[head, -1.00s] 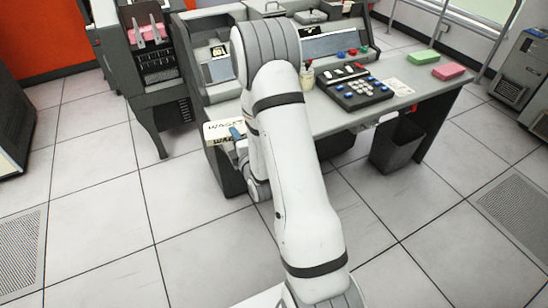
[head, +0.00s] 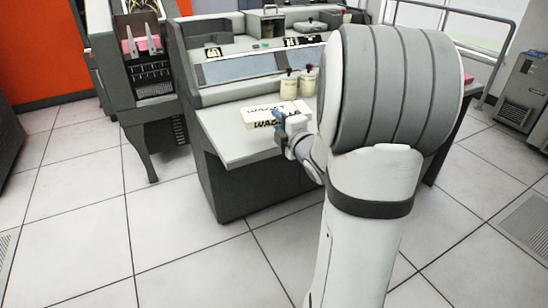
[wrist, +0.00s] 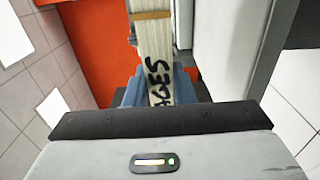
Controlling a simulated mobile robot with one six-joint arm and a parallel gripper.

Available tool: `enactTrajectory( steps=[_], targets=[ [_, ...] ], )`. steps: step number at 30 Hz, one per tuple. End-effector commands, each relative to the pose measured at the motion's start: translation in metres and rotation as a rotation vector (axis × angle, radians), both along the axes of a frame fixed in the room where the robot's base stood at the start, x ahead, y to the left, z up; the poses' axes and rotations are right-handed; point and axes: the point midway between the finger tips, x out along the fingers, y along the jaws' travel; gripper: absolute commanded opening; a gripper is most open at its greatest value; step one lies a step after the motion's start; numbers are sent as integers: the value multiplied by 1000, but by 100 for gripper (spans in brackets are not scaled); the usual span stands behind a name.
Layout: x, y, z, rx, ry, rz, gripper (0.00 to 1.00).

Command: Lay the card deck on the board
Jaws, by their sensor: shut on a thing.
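The card deck (head: 262,124) is a long pale block with black "WAGES" lettering. It is over the left part of the grey desk (head: 232,147) in the head view; I cannot tell if it touches the desktop. My gripper (head: 279,116) has blue fingers and is shut on the deck. In the wrist view my gripper (wrist: 160,92) clasps the deck (wrist: 152,50), which shows part of its lettering and a brown band. I cannot tell which surface is the board.
Two jars with dark tops, one (head: 289,86) and another (head: 308,80), stand close behind the deck. A dark card machine (head: 148,60) with pink cards is at left. The desk's front left top is bare. My arm hides the desk's right part.

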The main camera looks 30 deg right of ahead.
Motion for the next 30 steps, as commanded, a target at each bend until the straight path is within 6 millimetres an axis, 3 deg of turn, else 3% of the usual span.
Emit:
enactTrajectory(
  steps=[6,14,19,30],
  targets=[
    [0,0,-45,4,3,-1,0],
    [0,0,-66,2,2,0,0],
    [0,0,-91,3,3,0,0],
    [0,1,-95,-1,-1,1,0]
  ],
)
